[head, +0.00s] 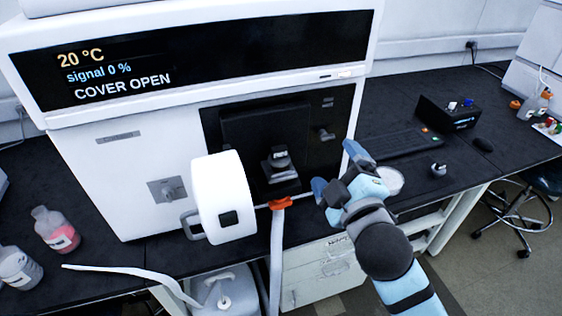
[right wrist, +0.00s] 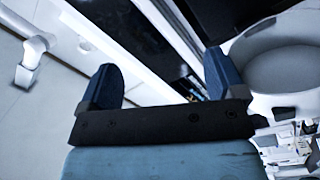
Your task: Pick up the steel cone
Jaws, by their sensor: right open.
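A small grey metal piece (head: 281,158) sits on a dark block in the open front recess of the white instrument in the head view; it may be the steel cone, but I cannot make out its shape. Another small metallic object (head: 438,170) stands on the black bench at right, also too small to identify. My right gripper (head: 337,170) is open in front of the recess's right side, to the right of the grey piece and apart from it. In the right wrist view my right gripper (right wrist: 160,85) shows nothing between its blue fingers. My left gripper is out of view.
The instrument (head: 110,165) displays "COVER OPEN". Its white round cover (head: 222,195) hangs swung out left of the recess. An orange clip (head: 280,203) tops a pale tube below. A white dish (head: 391,180) lies behind my right gripper. Bottles (head: 55,232) stand at left.

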